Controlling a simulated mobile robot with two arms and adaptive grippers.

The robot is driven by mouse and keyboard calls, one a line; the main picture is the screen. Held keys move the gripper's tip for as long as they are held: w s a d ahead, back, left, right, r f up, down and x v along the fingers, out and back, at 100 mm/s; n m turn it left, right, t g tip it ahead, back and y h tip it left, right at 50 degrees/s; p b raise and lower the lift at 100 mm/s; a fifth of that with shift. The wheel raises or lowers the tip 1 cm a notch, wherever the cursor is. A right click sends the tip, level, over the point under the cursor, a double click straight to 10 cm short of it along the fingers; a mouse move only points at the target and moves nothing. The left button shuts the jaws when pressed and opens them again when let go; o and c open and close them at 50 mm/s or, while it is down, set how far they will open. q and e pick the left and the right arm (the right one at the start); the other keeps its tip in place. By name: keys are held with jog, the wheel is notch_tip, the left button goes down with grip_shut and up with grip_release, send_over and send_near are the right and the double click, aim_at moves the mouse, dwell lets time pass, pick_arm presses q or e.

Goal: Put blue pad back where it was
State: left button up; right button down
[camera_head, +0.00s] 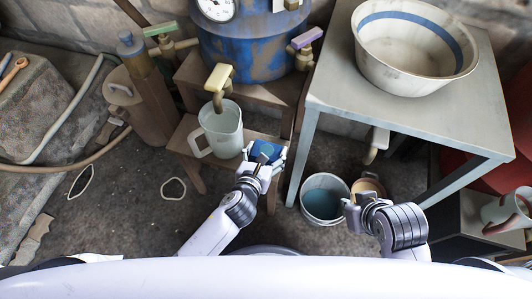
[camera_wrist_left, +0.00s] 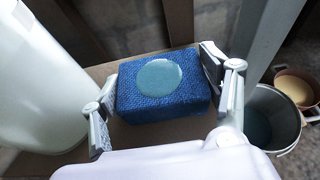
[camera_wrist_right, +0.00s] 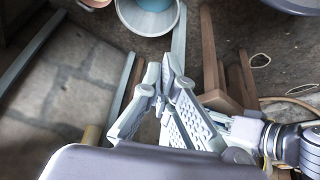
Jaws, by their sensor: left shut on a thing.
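The blue pad (camera_wrist_left: 165,95) is a textured block with a round, glossy teal patch on top. My left gripper (camera_wrist_left: 158,97) has a finger on each end of it and is shut on it. In the head view the pad (camera_head: 264,151) is at the right end of the low wooden step (camera_head: 187,146), beside a white jug (camera_head: 222,131). I cannot tell whether it rests on the wood or is just above it. My right gripper (camera_head: 360,203) is near a bucket; in the right wrist view its fingertips (camera_wrist_right: 166,76) come together with nothing between them.
A bucket of teal liquid (camera_head: 325,200) and a tan bowl (camera_head: 368,187) stand on the floor to the right. A grey table (camera_head: 330,92) bears a large basin (camera_head: 415,45). A blue tank (camera_head: 255,50) with several taps stands behind. A brown canister (camera_head: 150,110) is at left.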

pick_arm(q)
jog(key=shift+r, duration=0.1)
pick_arm(e)
jog(key=shift+w+a+r, duration=0.1)
jog(key=shift+w, duration=0.1)
pick_arm(q)
jog(key=shift+f, duration=0.4)
jog(key=o, duration=0.6)
jog(key=shift+s+a, duration=0.1)
jog(key=o, duration=0.4)
jog(key=shift+f, duration=0.2)
jog(key=shift+o, duration=0.2)
pick_arm(e)
jog(key=shift+w+a+r+t, duration=0.2)
jog(key=shift+w+t, duration=0.2)
jog(key=shift+w, duration=0.3)
pick_arm(q)
jog(key=shift+s+r, duration=0.1)
pick_arm(e)
jog(key=shift+s, duration=0.1)
